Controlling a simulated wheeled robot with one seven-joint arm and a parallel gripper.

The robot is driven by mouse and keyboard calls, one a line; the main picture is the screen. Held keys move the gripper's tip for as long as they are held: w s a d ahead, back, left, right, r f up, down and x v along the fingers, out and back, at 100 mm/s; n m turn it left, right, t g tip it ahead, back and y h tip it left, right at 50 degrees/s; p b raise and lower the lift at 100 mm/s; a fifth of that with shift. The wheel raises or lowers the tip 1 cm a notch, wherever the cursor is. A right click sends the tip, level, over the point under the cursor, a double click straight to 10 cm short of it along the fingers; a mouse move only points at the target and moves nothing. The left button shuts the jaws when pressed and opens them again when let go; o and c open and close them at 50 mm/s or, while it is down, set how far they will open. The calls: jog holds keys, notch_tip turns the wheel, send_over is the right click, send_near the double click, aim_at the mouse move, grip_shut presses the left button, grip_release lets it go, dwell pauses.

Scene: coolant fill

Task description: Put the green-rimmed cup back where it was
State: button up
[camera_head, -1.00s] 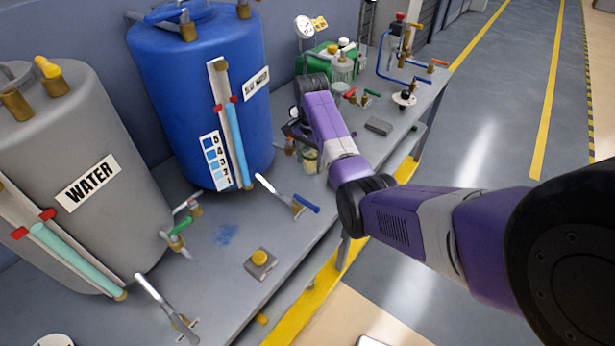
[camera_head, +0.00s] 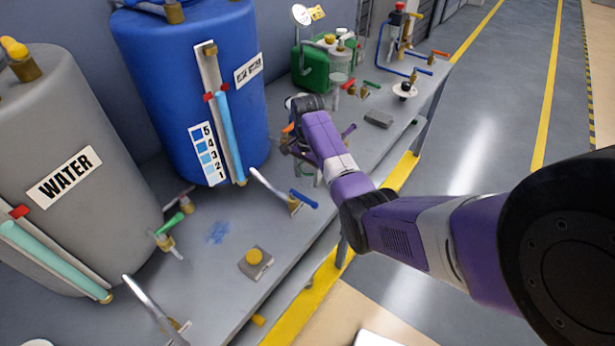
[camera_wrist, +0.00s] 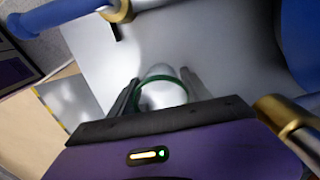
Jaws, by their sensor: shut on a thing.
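The green-rimmed cup (camera_wrist: 163,95) shows in the wrist view as a clear, pale cup with a green ring. It sits between the two dark fingers of my gripper (camera_wrist: 160,88), which is shut on it. In the head view my gripper (camera_head: 303,150) is at the bench, right of the blue tank (camera_head: 183,90) and behind the blue-handled tap (camera_head: 293,203). There the cup is mostly hidden by my arm and gripper. I cannot tell whether its base touches the bench.
The grey WATER tank (camera_head: 70,150) stands at the left. A grey block with a yellow button (camera_head: 255,260) is near the bench's front edge. A green can (camera_head: 312,68) and a pipe stand (camera_head: 395,45) are farther back. A brass fitting (camera_wrist: 285,115) is close at right in the wrist view.

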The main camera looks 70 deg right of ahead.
aim_at(308, 167)
jog(key=shift+f, duration=0.15)
jog(key=o, duration=1.4)
jog(key=shift+o, duration=0.2)
notch_tip(308, 167, up, 11)
jog(key=shift+f, duration=0.1)
jog(key=shift+r+p, duration=0.65)
jog(key=shift+r, duration=0.15)
